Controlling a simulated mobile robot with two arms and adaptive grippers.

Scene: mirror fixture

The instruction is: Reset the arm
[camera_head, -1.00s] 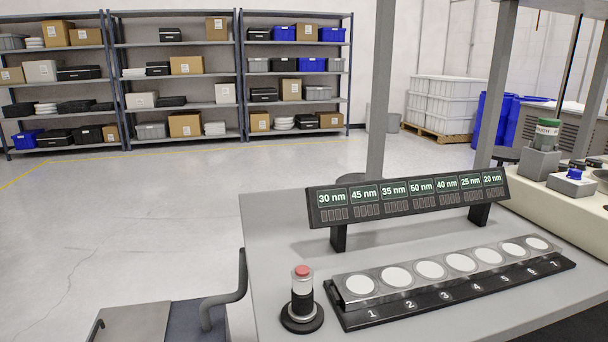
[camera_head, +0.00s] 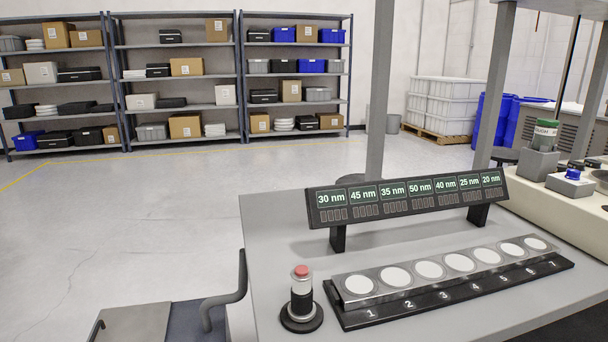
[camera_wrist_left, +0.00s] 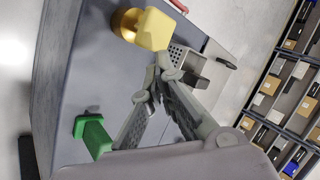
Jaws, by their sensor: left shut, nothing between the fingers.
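My left gripper (camera_wrist_left: 158,80) shows in the left wrist view. Its two grey fingers meet at the tips, with nothing between them. A yellow block-shaped piece on a brass-coloured round part (camera_wrist_left: 150,28) stands beyond the fingertips on a grey surface. A green block-shaped piece (camera_wrist_left: 94,136) stands to the left of the fingers. A grey perforated holder (camera_wrist_left: 185,62) lies just beyond the tips, partly hidden by the fingers. Neither gripper shows in the head view.
In the head view, a grey table (camera_head: 275,225) carries a display bar (camera_head: 410,200), a numbered rack with white discs (camera_head: 450,282) and a red-topped post (camera_head: 301,302). Shelves (camera_head: 175,80) stand against the back wall. Open floor (camera_head: 130,230) lies between.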

